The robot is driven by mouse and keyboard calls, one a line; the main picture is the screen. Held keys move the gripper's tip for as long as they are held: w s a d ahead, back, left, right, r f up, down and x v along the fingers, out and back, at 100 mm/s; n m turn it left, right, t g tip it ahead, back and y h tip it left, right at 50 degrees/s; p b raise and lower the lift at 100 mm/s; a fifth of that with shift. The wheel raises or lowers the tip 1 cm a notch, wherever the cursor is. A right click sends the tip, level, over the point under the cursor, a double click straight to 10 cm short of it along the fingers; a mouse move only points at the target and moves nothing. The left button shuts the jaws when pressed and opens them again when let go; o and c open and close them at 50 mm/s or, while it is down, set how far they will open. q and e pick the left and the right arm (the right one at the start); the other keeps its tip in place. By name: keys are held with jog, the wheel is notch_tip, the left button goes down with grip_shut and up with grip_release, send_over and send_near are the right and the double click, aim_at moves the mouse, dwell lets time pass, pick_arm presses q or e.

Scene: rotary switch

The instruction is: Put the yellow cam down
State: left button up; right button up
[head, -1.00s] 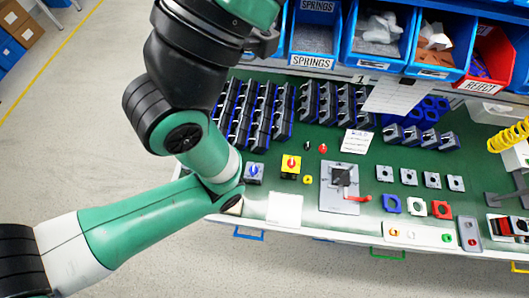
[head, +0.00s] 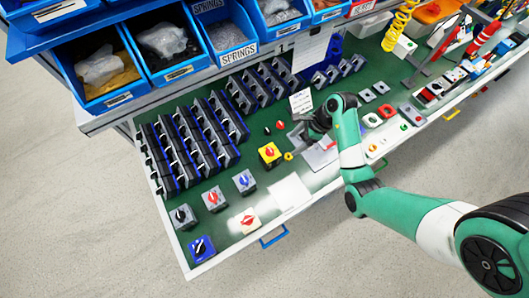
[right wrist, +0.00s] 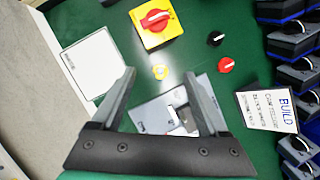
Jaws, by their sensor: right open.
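The yellow cam (head: 289,156) is a small yellow ring lying on the green bench top, beside the yellow switch box with a red knob (head: 269,154). It also shows in the right wrist view (right wrist: 160,72), between the two fingertips as seen from there. My right gripper (head: 308,134) reaches in from the right, just right of the cam. In the right wrist view my right gripper (right wrist: 160,74) is open, with nothing between its fingers. Whether the fingertips are at the cam's height I cannot tell. My left gripper is not in view.
A black knob (right wrist: 215,38) and a red knob (right wrist: 226,65) lie close by. A grey plate (head: 320,152) is partly hidden under my right gripper. A white sheet (head: 290,193) lies in front. Rows of switch blocks (head: 205,128) and a BUILD card (head: 301,102) stand behind.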

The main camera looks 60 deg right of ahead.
jog(key=s+d+f+m, duration=0.1)
jog(key=s+d, duration=0.1)
jog(key=s, duration=0.1)
jog(key=b, duration=0.3)
send_near(287, 157)
jog(key=shift+a+f, duration=0.15)
jog(key=shift+f, duration=0.05)
jog(key=shift+w+f, duration=0.2)
jog(key=shift+f, duration=0.15)
jog(key=b+x, duration=0.2)
jog(key=x, duration=0.2)
jog(key=shift+a+f, duration=0.1)
jog(key=shift+f, duration=0.1)
jog(key=shift+w+a+f, duration=0.1)
jog(key=shift+w+f, duration=0.05)
jog(key=shift+f, duration=0.2)
jog(key=shift+c, duration=0.2)
grip_shut()
